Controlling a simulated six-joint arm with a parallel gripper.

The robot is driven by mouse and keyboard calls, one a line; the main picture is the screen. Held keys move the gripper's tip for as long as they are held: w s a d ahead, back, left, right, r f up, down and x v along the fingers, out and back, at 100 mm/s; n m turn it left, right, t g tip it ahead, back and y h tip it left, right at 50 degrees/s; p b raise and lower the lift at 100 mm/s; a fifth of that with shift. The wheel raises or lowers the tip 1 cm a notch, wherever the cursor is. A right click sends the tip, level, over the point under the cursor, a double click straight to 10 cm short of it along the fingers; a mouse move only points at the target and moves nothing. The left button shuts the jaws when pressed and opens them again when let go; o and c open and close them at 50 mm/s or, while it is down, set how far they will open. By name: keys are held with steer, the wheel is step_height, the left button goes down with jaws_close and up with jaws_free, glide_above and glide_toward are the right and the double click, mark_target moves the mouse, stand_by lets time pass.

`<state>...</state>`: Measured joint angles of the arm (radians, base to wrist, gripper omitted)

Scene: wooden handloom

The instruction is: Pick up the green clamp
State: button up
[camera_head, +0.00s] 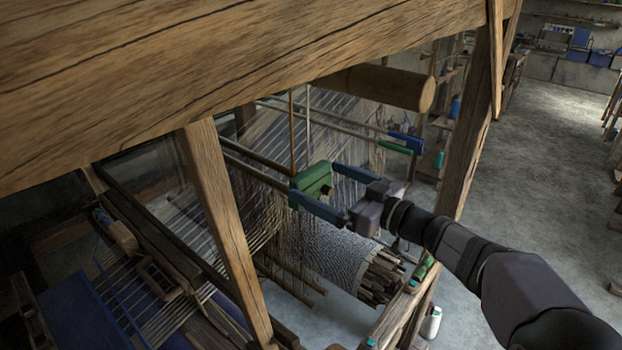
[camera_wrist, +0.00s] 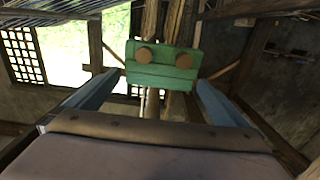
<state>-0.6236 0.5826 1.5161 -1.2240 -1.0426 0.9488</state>
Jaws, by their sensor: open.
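The green clamp (camera_head: 312,178) is a blocky piece among the rods and threads of the loom. In the wrist view the clamp (camera_wrist: 162,68) shows two round brown ends on its face, with wooden bars behind it. My gripper (camera_head: 311,184) is open, with its blue fingers reaching to either side of the clamp. In the wrist view my gripper (camera_wrist: 159,82) has one fingertip near each side edge of the clamp. I cannot tell whether either finger touches it.
A thick wooden beam (camera_head: 200,80) crosses above the loom, and a wooden post (camera_head: 225,220) stands left of the clamp. A round bar (camera_head: 385,86) is above my gripper. Blue and green pieces (camera_head: 396,148) sit at a rod's end nearby. Open floor (camera_head: 545,150) lies to the right.

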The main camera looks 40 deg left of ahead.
mark_target(315, 178)
steer(key=shift+a+p, duration=0.95)
steer(key=shift+a, duration=1.05)
steer(key=c, duration=0.8)
steer(key=shift+r, duration=0.1)
steer(key=shift+c, duration=0.2)
